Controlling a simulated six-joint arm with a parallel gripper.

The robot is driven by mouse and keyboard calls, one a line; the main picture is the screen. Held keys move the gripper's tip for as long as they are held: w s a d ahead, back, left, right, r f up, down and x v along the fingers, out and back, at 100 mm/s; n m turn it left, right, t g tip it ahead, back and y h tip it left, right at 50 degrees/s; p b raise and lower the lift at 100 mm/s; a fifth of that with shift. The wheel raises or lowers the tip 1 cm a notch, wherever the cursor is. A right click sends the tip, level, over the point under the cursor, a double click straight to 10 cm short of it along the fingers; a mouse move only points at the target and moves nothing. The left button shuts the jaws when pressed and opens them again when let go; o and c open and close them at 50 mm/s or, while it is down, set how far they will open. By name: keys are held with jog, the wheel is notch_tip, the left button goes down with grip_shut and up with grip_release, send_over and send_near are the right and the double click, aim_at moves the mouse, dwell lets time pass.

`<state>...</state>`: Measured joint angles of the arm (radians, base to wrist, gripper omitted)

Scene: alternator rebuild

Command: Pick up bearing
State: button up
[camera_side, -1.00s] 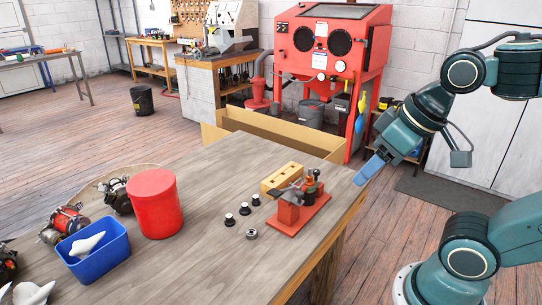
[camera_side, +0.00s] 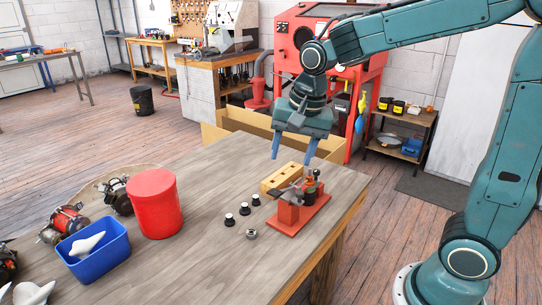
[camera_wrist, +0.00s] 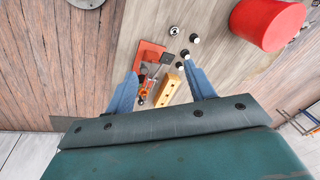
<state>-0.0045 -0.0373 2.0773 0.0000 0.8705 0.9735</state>
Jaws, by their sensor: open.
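The bearing (camera_side: 251,234) is a small metal ring lying flat on the wooden table, left of the red fixture's front corner. It also shows in the wrist view (camera_wrist: 174,30), near the top, beyond my fingertips. My gripper (camera_side: 292,159) is open and empty, with its blue fingers pointing down above the far part of the table, up and behind the bearing. In the wrist view the two fingers (camera_wrist: 160,70) stand wide apart, with the yellow block and part of the red fixture showing between them.
A red fixture (camera_side: 299,216) with a lever stands right of the bearing, beside a yellow block (camera_side: 281,178) with holes. Several small black-and-white parts (camera_side: 245,208) stand close behind the bearing. A red canister (camera_side: 155,204) and blue bin (camera_side: 97,254) stand left. Bare tabletop lies in front (camera_side: 190,275).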

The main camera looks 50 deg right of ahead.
jog(key=w+f+m+g, duration=0.1)
jog(key=w+f+m, duration=0.4)
jog(key=w+f, duration=0.25)
jog(key=m+g, duration=0.2)
jog(key=m, duration=0.3)
send_over(251, 232)
notch_tip(251, 232, down, 8)
jog(key=shift+f, duration=0.1)
jog(key=shift+f, duration=0.1)
jog(key=shift+f, duration=4.2)
jog(key=shift+f, duration=2.55)
jog(key=c, duration=1.1)
